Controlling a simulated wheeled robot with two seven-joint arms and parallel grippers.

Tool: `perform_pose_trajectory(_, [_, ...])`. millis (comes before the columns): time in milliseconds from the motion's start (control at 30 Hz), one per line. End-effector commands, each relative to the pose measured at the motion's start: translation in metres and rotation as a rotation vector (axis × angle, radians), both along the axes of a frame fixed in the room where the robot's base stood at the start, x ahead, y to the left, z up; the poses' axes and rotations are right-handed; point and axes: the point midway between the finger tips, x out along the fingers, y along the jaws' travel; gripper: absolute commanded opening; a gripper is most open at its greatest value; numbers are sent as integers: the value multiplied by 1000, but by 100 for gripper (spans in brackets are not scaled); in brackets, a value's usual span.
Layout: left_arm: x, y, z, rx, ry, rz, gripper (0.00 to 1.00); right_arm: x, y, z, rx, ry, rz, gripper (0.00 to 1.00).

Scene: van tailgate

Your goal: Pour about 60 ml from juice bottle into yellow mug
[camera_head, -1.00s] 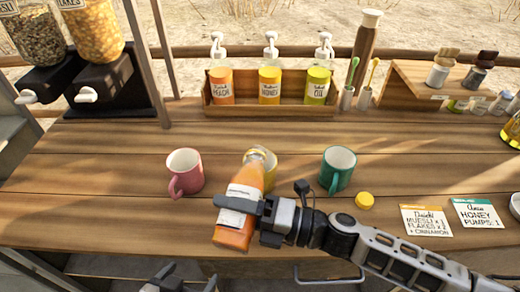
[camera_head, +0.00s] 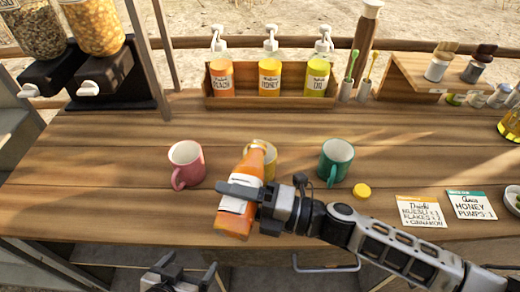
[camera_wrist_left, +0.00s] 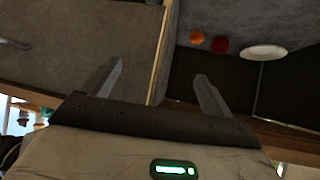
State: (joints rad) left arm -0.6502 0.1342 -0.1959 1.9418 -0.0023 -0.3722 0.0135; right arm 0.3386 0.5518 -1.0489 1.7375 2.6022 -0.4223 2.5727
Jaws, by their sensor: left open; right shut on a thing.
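The juice bottle (camera_head: 236,210) holds orange juice and has a white label. My right gripper (camera_head: 244,193) is shut on it. The bottle is tilted, its neck pointing up and away to the right, in front of the yellow mug (camera_head: 268,162). The mug is partly hidden behind the bottle's neck, and I cannot see into it or tell whether the neck touches its rim. My left gripper (camera_head: 180,272) is low at the front edge of the table, below the bottle. In the left wrist view its fingers (camera_wrist_left: 158,88) are apart with nothing between them.
A pink mug (camera_head: 187,164) stands left and a green mug (camera_head: 335,162) right of the yellow one. A yellow cap (camera_head: 361,190) and order cards (camera_head: 421,211) lie to the right. A wooden rack (camera_head: 225,103) of pump bottles stands behind. The table between is clear.

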Motion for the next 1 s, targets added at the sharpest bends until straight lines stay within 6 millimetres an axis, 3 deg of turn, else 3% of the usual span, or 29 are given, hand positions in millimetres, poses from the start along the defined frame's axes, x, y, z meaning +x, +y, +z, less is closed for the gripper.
perform_pose_trajectory(1000, [-1, -1, -2, -1, 4, -1, 85, 2, -2, 4, 16, 54, 1, 22])
